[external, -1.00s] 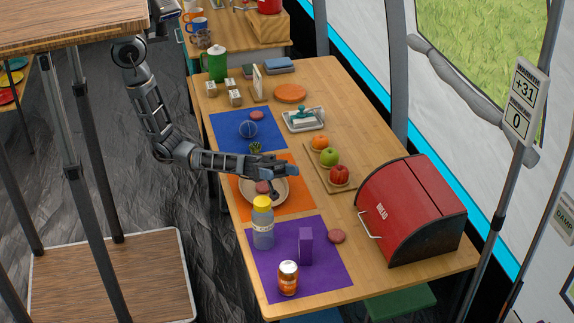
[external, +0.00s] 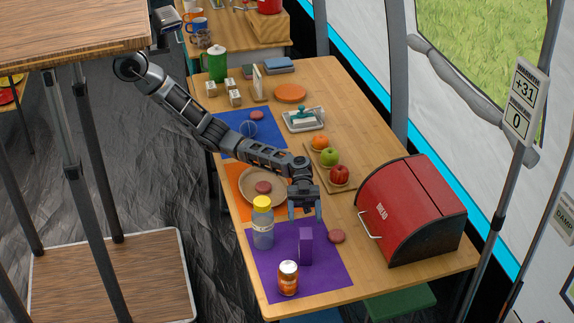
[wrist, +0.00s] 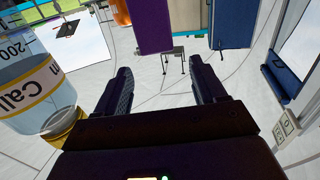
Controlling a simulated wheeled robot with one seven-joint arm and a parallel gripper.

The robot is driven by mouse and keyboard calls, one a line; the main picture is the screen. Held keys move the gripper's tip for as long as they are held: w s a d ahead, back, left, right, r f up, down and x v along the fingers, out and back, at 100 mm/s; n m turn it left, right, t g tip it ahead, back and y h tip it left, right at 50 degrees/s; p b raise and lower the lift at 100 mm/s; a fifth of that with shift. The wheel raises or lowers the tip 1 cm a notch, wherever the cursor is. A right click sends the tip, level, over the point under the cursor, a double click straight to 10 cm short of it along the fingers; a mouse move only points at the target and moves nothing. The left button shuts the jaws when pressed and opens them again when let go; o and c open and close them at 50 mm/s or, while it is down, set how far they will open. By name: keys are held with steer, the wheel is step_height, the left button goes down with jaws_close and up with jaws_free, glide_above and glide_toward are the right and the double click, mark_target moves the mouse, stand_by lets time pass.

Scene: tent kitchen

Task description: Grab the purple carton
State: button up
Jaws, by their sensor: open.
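The purple carton (external: 306,247) stands upright on the purple mat (external: 333,272). In the wrist view the carton (wrist: 151,26) shows at the top centre, beyond and apart from the two open fingers (wrist: 164,80). Its far end is cut off by the frame edge.
A yellow-capped bottle (external: 263,228) stands left of the carton, and close on the left in the wrist view (wrist: 32,95). An orange jar (external: 288,279) stands in front. A reddish patty (external: 336,237) and the red bread box (external: 415,210) are to the right.

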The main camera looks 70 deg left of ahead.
mark_target(306, 241)
step_height(306, 241, down, 2)
steer(key=shift+f, duration=0.1)
steer(key=shift+s+d+f, duration=0.1)
steer(key=shift+d+f, duration=0.1)
steer(key=shift+b+x, duration=0.95)
steer(key=shift+x, duration=2.55)
steer(key=shift+r, duration=0.15)
jaws_close()
